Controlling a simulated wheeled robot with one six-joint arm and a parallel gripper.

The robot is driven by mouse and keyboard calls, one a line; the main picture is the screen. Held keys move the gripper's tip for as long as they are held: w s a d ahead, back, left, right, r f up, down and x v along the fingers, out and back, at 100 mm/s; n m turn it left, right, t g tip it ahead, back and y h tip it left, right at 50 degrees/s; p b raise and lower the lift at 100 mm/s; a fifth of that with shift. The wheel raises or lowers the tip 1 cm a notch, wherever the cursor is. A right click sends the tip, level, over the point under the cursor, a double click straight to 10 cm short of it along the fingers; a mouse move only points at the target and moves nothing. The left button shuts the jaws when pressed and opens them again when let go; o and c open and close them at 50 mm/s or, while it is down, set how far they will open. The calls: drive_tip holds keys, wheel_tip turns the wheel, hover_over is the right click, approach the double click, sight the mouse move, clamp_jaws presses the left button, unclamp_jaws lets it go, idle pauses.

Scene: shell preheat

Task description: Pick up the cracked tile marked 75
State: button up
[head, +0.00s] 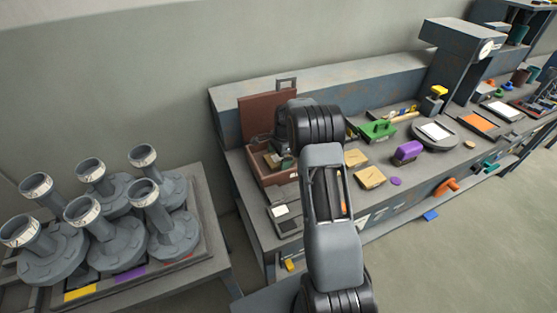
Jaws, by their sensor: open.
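Two tan, flat square tiles lie on the bench right of my arm: one farther back (355,158) and one nearer the front (370,177). Any number or crack on them is too small to read, so I cannot tell which is marked 75. My arm rises through the middle of the view and bends over to the left. My gripper (284,158) points down at the open brown box (277,180), mostly hidden by my wrist. It is open. Small items lie in the box, but I cannot make them out clearly.
A green tool holder (378,130), a purple block (407,152) and a round plate with a white card (435,132) stand to the right. A small dark tray (284,218) lies at the front. Several grey flanged pipes (119,243) fill the left table.

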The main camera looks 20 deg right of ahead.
drive_tip(key=c, duration=0.9)
drive_tip(key=shift+r, duration=0.15)
